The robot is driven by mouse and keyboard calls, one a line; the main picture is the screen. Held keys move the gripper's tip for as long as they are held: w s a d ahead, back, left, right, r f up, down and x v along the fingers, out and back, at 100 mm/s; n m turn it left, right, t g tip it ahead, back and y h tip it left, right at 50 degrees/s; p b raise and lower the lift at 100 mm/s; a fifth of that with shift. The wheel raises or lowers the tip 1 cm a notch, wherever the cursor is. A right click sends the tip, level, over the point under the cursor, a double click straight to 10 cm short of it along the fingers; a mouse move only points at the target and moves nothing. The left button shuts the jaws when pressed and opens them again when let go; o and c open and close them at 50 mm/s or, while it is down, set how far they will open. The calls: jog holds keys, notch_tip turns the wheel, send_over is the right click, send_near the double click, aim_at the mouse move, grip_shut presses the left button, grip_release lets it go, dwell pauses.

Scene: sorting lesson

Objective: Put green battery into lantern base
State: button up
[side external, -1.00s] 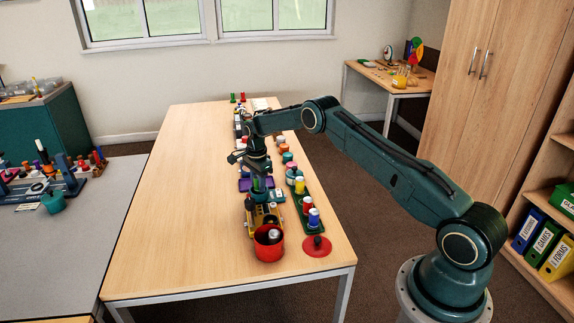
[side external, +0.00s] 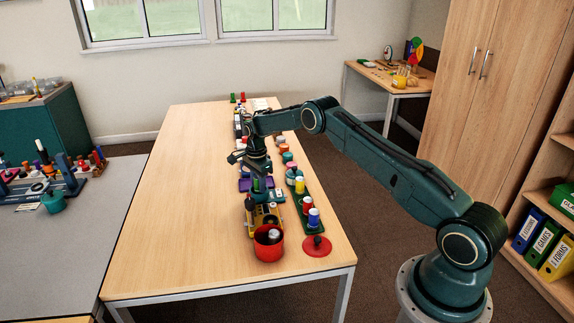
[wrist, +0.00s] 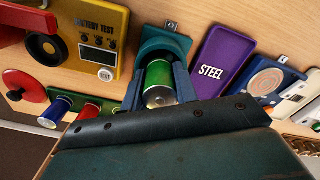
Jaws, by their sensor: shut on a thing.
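The green battery (wrist: 159,79) is between the two fingers of my gripper (wrist: 160,92) in the wrist view, with its silver end toward the camera. My gripper is shut on it. The teal lantern base (wrist: 166,38) is directly beyond the battery and fingers. The battery's far end overlaps the base in this view; I cannot tell how deep it sits or whether it touches the bottom. In the side view my gripper (side external: 257,183) points down over the row of objects, and the lantern base (side external: 272,196) shows only partly beside it.
A yellow battery tester (wrist: 110,22) and a purple STEEL tray (wrist: 222,62) flank the base. A green rack (side external: 317,228) holding blue, red and yellow batteries, a red cup (side external: 268,252) and a red disc (side external: 316,252) stand near. The table's left side (side external: 180,220) is clear.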

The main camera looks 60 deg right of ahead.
jog(key=shift+f, duration=0.8)
dwell(0.4)
jog(key=shift+w+r, duration=0.1)
jog(key=shift+r, duration=0.85)
dwell(0.9)
jog(key=shift+f, duration=1)
jog(key=o, duration=0.8)
jog(key=shift+s+f, duration=0.1)
jog(key=shift+s, duration=0.1)
jog(key=shift+r, duration=5.75)
jog(key=shift+r, duration=0.1)
